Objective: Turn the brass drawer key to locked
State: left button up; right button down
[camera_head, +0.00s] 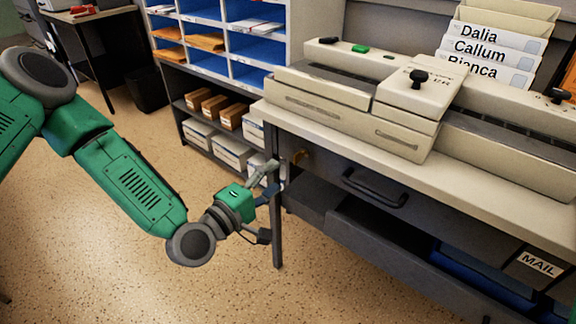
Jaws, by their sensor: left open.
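The brass drawer key (299,156) sticks out at the left end of the dark drawer front (335,172), just under the pale desktop. It is small here, and I cannot tell which way its bow is turned. My left gripper (270,202) is open and empty. In the picture it is to the left of and below the key, near the desk's front left leg, with a visible gap to the key. Its fingers point right, towards the desk. My right gripper is not in view.
A black handle (375,188) is on the drawer front. A beige machine (370,100) and name-tabbed folders (490,48) stand on the desktop. A lower shelf holds a blue bin (480,275) near a MAIL label (538,264). Pigeonholes (215,30) stand behind.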

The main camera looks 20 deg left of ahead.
pick_arm(q)
jog(key=shift+v, duration=1.75)
jog(key=s+d+f+m+g+h, duration=0.1)
jog(key=s+d+f+m+g, duration=0.4)
jog(key=f, duration=0.4)
jog(key=s+a+f+m+g+y, duration=0.3)
jog(key=s+f+m+g, duration=0.35)
jog(key=s+f, duration=0.5)
jog(key=s+a+m+g+y, duration=0.4)
jog(key=s+a+g+y, duration=0.1)
jog(key=s+a, duration=0.45)
notch_tip(320, 180, up, 12)
jog(key=p, duration=1.2)
jog(key=shift+d+n+h, duration=0.2)
jog(key=shift+n+h, duration=0.15)
jog(key=shift+h, duration=0.05)
jog(key=shift+w, duration=0.2)
